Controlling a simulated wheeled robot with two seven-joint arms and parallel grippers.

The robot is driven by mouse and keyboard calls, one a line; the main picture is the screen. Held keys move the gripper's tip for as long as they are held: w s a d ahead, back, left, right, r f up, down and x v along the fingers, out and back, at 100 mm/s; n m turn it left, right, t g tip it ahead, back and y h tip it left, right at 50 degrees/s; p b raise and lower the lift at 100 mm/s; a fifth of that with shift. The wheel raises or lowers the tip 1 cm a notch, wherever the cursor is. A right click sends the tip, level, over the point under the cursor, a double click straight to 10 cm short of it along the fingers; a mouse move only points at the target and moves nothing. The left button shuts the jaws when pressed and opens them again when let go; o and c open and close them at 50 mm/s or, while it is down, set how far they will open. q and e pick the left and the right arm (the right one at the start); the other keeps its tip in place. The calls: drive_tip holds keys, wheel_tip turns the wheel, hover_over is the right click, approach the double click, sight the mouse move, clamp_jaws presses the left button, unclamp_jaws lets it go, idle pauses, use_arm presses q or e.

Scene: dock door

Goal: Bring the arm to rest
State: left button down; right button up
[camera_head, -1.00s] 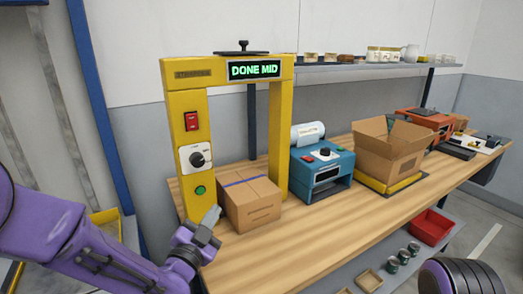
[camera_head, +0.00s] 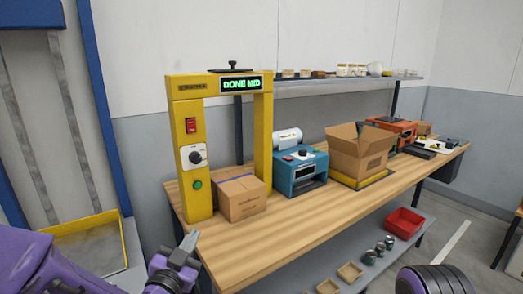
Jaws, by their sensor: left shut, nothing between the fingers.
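My left gripper (camera_head: 188,243) is at the lower left in the head view, shut and empty. It is at the left front edge of the wooden bench (camera_head: 290,240), below and in front of the yellow frame machine (camera_head: 197,150), and looks apart from it. My purple left arm comes in from the lower left corner. The machine's display (camera_head: 241,86) reads DONE MID in green. A closed cardboard box (camera_head: 241,198) sits in the machine's opening. My right gripper is not in view.
A blue device (camera_head: 300,171), an open carton (camera_head: 357,155) on a yellow base and an orange machine (camera_head: 393,130) stand along the bench. A red bin (camera_head: 404,222) and several small items are on the lower shelf. A yellow-edged tray (camera_head: 90,245) lies at the left.

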use_arm(q)
drive_tip(key=s+a+f+n+g+y, duration=0.2)
drive_tip(key=s+a+f+n+g, duration=0.15)
drive_tip(key=f, duration=0.45)
drive_tip(key=s+a+f+n+g+y, duration=0.1)
drive_tip(key=s+a+f+n+g, duration=0.15)
drive_tip(key=s+f+n, duration=0.45)
drive_tip(key=s+a+f+n+g+y, duration=0.2)
drive_tip(key=s+a+f+g, duration=0.1)
drive_tip(key=f, duration=0.7)
drive_tip(key=s+a+f+g, duration=0.1)
drive_tip(key=s+f+g, duration=0.1)
drive_tip(key=s+f, duration=0.2)
drive_tip(key=s+a+f+g+y, duration=0.1)
drive_tip(key=s+f, duration=0.3)
drive_tip(key=s, duration=0.6)
drive_tip(key=s+a+f+g, duration=0.2)
drive_tip(key=s+f+g, duration=0.1)
drive_tip(key=s+f, duration=0.2)
drive_tip(key=shift+s+a+n+g+y, duration=0.25)
drive_tip(key=shift+s+n+g+y, duration=0.1)
drive_tip(key=shift+s, duration=0.9)
